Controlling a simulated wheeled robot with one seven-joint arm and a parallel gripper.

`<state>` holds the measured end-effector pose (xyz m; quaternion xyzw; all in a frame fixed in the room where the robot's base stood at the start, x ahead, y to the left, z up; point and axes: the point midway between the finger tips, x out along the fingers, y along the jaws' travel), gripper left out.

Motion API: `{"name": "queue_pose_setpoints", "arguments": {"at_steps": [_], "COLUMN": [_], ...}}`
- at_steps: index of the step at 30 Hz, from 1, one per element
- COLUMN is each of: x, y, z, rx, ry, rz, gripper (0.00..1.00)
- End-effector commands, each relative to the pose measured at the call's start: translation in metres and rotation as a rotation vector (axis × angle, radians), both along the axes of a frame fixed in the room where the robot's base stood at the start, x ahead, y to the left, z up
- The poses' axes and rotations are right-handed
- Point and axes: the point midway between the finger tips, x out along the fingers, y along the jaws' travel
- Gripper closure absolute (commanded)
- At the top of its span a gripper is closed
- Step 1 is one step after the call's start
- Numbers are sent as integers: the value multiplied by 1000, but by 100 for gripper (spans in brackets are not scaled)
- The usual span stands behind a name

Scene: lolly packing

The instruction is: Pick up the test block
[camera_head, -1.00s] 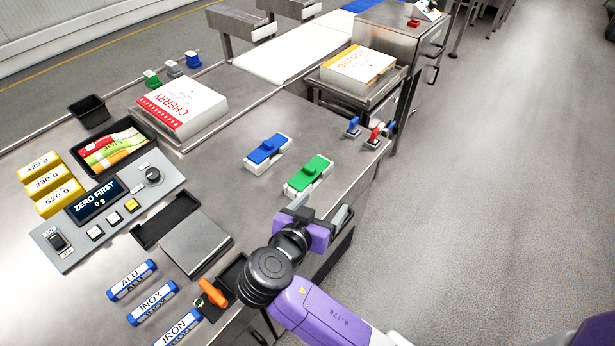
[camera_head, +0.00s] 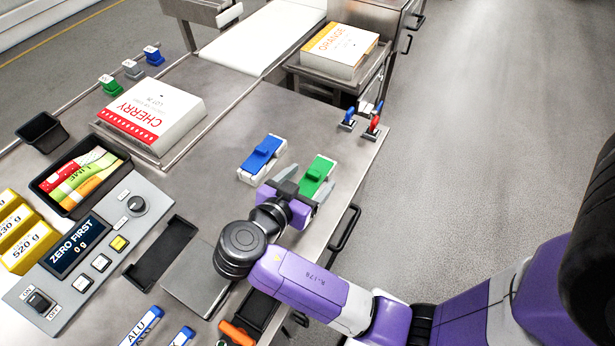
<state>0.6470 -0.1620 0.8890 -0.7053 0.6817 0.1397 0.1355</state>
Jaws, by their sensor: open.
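No thing in view is labelled as a test block. A green block (camera_head: 317,171) on a white base lies on the steel table, with a similar blue block (camera_head: 261,154) to its left. My gripper (camera_head: 305,192) is open and empty at the near end of the green block, its fingers pointing toward it; I cannot tell whether they touch it. Yellow weight blocks, one marked 520 g (camera_head: 30,246), lie at the left edge. Blue-and-white bars, one marked ALU (camera_head: 141,327), lie at the bottom edge, partly cut off.
A scale panel (camera_head: 107,232) reads ZERO FIRST, 0 g. Beside it are a grey plate (camera_head: 196,281) and a black tray (camera_head: 36,187) of lolly packs. A CHERRY box (camera_head: 152,121) and an ORANGE box (camera_head: 339,50) stand farther back. Small red and blue clips (camera_head: 374,122) sit at the right table edge.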

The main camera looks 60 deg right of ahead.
Motion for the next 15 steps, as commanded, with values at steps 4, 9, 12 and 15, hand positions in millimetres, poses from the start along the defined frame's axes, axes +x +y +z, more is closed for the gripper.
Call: {"name": "queue_pose_setpoints", "arguments": {"at_steps": [4, 9, 12, 15], "x": [0, 4, 7, 7], "y": [-15, -31, -43, -55], "z": [-6, -15, -24, -29], "rx": [1, 1, 1, 1], "ry": [3, 3, 5, 2], "rz": [-3, -3, -3, -3], "gripper": [24, 24, 24, 24]}}
